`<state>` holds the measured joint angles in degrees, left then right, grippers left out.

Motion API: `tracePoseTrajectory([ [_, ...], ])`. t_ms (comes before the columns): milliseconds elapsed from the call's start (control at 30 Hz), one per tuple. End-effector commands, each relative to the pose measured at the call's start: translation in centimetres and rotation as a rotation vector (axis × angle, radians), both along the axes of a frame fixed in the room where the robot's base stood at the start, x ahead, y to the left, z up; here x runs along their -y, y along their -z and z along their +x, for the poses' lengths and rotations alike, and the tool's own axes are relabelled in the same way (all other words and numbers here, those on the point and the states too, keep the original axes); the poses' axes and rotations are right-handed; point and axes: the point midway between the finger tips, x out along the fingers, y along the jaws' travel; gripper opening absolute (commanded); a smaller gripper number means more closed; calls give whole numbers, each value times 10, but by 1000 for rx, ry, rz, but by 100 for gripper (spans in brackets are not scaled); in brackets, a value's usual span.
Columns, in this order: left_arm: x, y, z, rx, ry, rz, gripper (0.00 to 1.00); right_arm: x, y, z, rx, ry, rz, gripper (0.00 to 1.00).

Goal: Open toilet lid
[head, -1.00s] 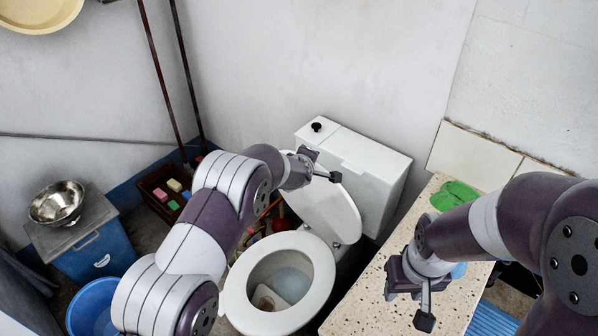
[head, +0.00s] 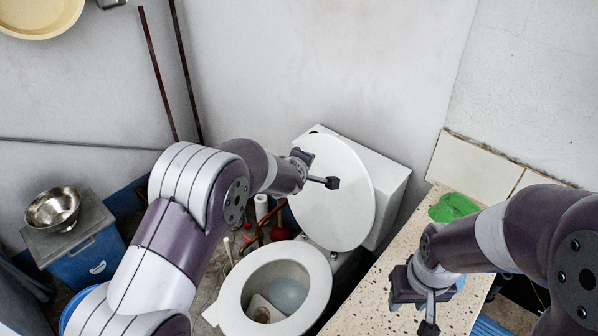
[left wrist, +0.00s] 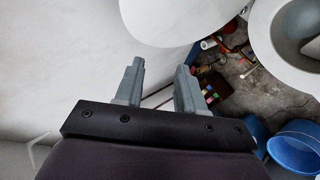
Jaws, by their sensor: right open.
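The white toilet (head: 232,302) stands in the middle of the head view, its bowl and seat ring uncovered. Its round white lid (head: 345,215) is raised and stands up against the cistern (head: 392,172). My left gripper (head: 328,182) overlaps the lid's upper face in the head view; I cannot tell if it touches. In the left wrist view its two fingers (left wrist: 158,85) are apart with nothing between them, and the lid (left wrist: 170,12) and seat (left wrist: 262,40) lie beyond them. My right gripper (head: 428,326) is open over the speckled counter, away from the toilet.
The speckled counter (head: 385,265) runs along the toilet's right side, with a green item (head: 453,206) on it. At left, a metal bowl (head: 53,208) sits on a blue bin (head: 90,258). A blue tub (left wrist: 297,145) shows in the left wrist view. Pipes and clutter lie behind the bowl.

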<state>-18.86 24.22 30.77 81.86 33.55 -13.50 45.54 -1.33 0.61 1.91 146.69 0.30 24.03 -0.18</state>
Motion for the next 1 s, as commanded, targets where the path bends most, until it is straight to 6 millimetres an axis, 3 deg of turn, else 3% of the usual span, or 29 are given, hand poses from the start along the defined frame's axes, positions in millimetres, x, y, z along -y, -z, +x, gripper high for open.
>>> tracePoseTrajectory([
  [100,-5,-15,-19,3,0,-2,39,0,4,0,0,0,0,43],
  [233,-8,-23,-30,2,0,-1,39,0,5,0,0,0,0,43],
  [767,-7,-22,-34,-5,33,33,39,0,5,0,0,0,0,43],
  [867,-4,12,-69,-123,241,211,39,0,5,0,0,0,0,43],
  [933,-18,32,-123,-256,478,389,39,0,3,0,0,0,0,43],
  [1000,-48,38,-181,-380,701,537,39,0,0,0,0,0,0,43],
])
